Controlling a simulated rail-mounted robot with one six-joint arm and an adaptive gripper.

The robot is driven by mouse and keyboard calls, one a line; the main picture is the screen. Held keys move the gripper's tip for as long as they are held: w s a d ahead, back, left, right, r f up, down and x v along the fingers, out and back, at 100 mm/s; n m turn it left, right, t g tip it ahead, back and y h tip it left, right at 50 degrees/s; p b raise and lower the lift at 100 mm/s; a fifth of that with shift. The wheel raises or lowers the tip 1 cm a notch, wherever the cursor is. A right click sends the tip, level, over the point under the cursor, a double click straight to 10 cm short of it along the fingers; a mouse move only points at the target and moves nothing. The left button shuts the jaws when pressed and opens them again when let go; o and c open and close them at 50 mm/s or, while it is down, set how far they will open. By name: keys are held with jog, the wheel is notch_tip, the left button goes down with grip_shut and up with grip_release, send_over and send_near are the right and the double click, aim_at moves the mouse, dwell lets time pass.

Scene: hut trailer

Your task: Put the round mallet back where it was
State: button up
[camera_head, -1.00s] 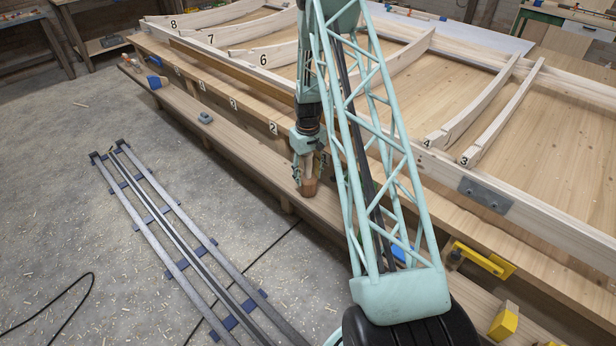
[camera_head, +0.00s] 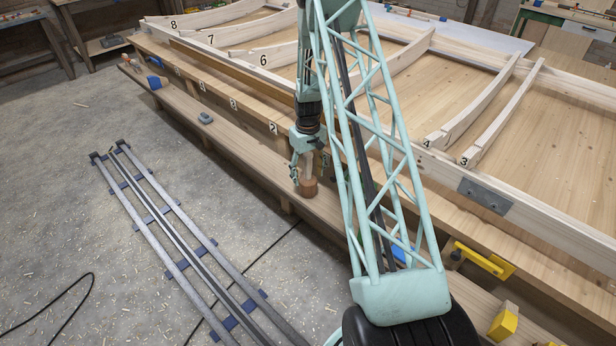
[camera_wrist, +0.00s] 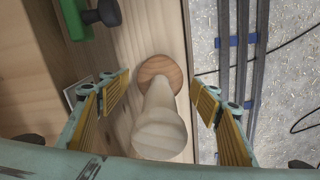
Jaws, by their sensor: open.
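The round mallet has a brown round head and a pale handle. In the head view the mallet (camera_head: 308,187) stands head down on the low front ledge of the bench (camera_head: 245,158), with its handle up between my fingers. In the wrist view the pale handle (camera_wrist: 160,128) points toward the camera, and the brown head (camera_wrist: 163,70) lies beyond it on the wood. My gripper (camera_head: 308,168) is open around the handle. In the wrist view my gripper's (camera_wrist: 160,92) yellow-padded fingers stand on either side of the handle, with gaps visible.
A green tool with a black knob (camera_wrist: 100,14) lies near the mallet. A grey object (camera_head: 205,117) sits farther left on the ledge; yellow tools (camera_head: 484,261) are at right. Numbered ribs and frame timbers rise behind. Metal rails (camera_head: 180,235) lie on the floor.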

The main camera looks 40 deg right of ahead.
aim_at(307, 154)
notch_tip(307, 154, up, 11)
jog(key=shift+r+p, duration=0.15)
jog(key=shift+p, duration=0.95)
jog(key=shift+a+r, duration=0.2)
jog(key=shift+r, duration=0.2)
jog(key=s+a+r, duration=0.1)
jog(key=a+r, duration=0.5)
jog(key=r, duration=0.4)
jog(key=a+r, duration=0.6)
jog(key=r, duration=0.4)
jog(key=s+a+r+n+t, duration=0.1)
jog(key=s+a+r, duration=0.3)
jog(key=a+r, duration=0.3)
jog(key=s+a+r+t, duration=0.1)
jog(key=s+a+r, duration=0.45)
jog(key=r, duration=0.35)
jog(key=s+a+r, duration=0.8)
jog(key=s+a, duration=0.2)
jog(key=s, duration=0.5)
jog(key=s+a+r+n+t, duration=0.1)
jog(key=s+a, duration=0.3)
jog(key=s, duration=0.5)
jog(key=s+a+r+t, duration=0.1)
jog(key=s+a, duration=0.3)
jog(key=s, duration=0.4)
jog(key=shift+s+r, duration=0.3)
jog(key=shift+r, duration=0.35)
jog(key=shift+w+r, duration=0.1)
jog(key=shift+w, duration=0.05)
